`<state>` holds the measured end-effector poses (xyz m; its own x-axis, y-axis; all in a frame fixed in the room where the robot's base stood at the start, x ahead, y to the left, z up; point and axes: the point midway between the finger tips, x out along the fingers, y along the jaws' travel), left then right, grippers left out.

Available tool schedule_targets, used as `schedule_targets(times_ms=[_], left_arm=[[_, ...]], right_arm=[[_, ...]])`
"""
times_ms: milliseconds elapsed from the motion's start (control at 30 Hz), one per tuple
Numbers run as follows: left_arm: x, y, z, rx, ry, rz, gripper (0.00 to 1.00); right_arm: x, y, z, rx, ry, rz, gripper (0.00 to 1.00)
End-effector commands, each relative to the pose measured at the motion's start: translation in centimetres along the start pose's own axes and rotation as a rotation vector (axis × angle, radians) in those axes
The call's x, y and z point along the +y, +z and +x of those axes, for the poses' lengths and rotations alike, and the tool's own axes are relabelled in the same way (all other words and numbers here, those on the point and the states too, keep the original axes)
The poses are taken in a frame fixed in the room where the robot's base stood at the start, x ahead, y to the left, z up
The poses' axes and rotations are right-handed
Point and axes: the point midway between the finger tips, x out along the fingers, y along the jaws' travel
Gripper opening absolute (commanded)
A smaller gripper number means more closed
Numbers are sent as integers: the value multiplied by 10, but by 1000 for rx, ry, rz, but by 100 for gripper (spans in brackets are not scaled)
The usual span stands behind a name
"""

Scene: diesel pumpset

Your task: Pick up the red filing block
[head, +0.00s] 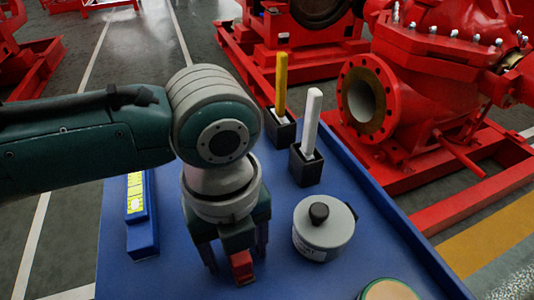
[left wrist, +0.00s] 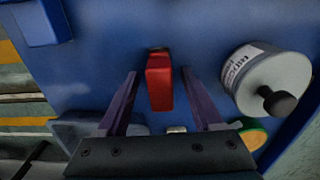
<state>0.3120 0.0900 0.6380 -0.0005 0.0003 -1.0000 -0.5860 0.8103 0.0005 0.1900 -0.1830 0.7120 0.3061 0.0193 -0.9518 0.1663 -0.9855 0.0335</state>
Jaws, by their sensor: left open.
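The red filing block (head: 242,267) is on the blue tabletop, just under my left gripper (head: 236,256) in the head view. In the left wrist view the block (left wrist: 159,82) shows between the two purple fingers of the left gripper (left wrist: 159,74), with a gap on each side. The left gripper is open, pointing down and holding nothing. Part of the block is hidden behind the gripper in the head view. My right gripper is not in view.
A grey lidded pot with a black knob (head: 323,228) stands close right of the gripper. Black holders with a white stick (head: 311,122) and a yellow stick (head: 281,84) stand behind. A blue level-like tool (head: 142,235) lies left. Red pump machinery (head: 430,80) is beyond the table (head: 385,215).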

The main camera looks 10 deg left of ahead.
Motion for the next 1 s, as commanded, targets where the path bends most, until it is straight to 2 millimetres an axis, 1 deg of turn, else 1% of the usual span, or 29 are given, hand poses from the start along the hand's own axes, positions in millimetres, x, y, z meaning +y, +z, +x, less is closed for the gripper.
schedule_targets(times_ms=[33, 67, 267, 367, 867, 900, 1000], left_arm=[[0, 0, 5, 0, 1, 0, 68], [0, 0, 6, 0, 1, 0, 68], [0, 0, 5, -1, 0, 1, 68], [0, 0, 5, -1, 0, 1, 58], [0, 0, 5, -1, 1, 0, 2], [0, 0, 5, -1, 1, 0, 0], [0, 0, 5, -1, 1, 0, 0]], right_arm=[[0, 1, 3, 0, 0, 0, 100], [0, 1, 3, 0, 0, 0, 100], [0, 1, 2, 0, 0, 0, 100], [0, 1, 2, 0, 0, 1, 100], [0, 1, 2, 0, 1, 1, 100], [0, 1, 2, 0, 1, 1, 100], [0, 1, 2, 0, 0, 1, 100]])
